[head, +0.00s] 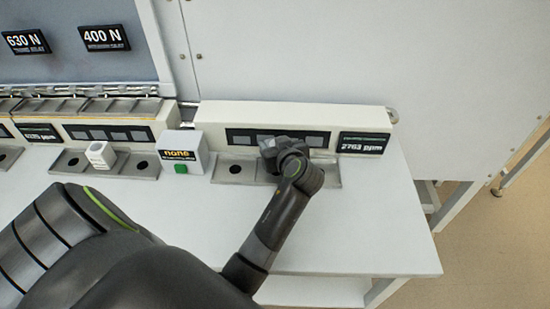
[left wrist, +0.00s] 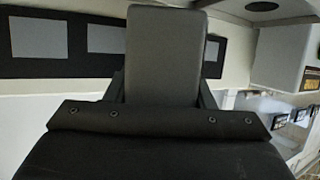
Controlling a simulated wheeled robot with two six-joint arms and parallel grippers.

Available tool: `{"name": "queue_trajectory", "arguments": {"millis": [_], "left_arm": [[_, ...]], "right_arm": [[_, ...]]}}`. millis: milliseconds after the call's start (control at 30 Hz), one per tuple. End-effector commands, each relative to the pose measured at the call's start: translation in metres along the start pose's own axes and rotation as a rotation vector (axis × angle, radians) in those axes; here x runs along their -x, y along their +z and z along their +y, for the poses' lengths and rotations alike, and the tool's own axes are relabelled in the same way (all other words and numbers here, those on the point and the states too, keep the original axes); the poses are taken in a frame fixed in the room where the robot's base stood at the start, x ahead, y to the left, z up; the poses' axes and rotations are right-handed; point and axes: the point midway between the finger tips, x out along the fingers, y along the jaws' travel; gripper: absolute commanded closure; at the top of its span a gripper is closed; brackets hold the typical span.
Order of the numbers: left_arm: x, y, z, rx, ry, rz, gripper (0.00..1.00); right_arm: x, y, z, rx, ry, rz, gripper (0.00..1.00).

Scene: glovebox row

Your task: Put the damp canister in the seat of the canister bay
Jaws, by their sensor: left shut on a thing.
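My left gripper (head: 270,148) is over the grey tray (head: 331,174) of the right-hand bay, close above it or at it. It is shut on a grey block (left wrist: 163,50), which shows between dark fingers in the left wrist view. It is probably the canister; whether it is damp cannot be seen. In the head view the gripper and wrist hide most of the block and part of the tray. A round dark seat (head: 235,169) in the tray's left part is empty. Whether the block touches the tray cannot be told. My right gripper is not in view.
A white box with a green button (head: 181,168) stands left of the tray. Further left, a small white cube (head: 100,154) sits on another tray (head: 65,165). A white console with a display strip (head: 315,141) stands behind. The tabletop (head: 370,230) in front is clear at right.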

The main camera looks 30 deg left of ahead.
Motion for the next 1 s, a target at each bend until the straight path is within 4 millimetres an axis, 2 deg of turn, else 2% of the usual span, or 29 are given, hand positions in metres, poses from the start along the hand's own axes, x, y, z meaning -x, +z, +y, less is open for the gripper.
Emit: {"name": "queue_trajectory", "arguments": {"millis": [267,667,700,833,1000], "left_arm": [[-0.013,0.031,0.000,-0.001,0.000,-0.001,0.76],[-0.014,0.034,0.000,-0.001,0.000,-0.001,0.76],[-0.013,0.033,0.000,-0.001,0.000,-0.001,0.47],[-0.013,0.033,0.000,-0.001,0.000,-0.001,0.30],[-0.013,0.033,0.000,-0.001,0.000,-0.001,0.29]], "right_arm": [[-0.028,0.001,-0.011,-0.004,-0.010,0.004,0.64],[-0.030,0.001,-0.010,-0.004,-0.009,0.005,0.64],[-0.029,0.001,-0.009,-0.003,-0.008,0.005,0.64],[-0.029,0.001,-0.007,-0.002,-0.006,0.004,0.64],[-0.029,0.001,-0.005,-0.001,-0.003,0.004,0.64]]}}
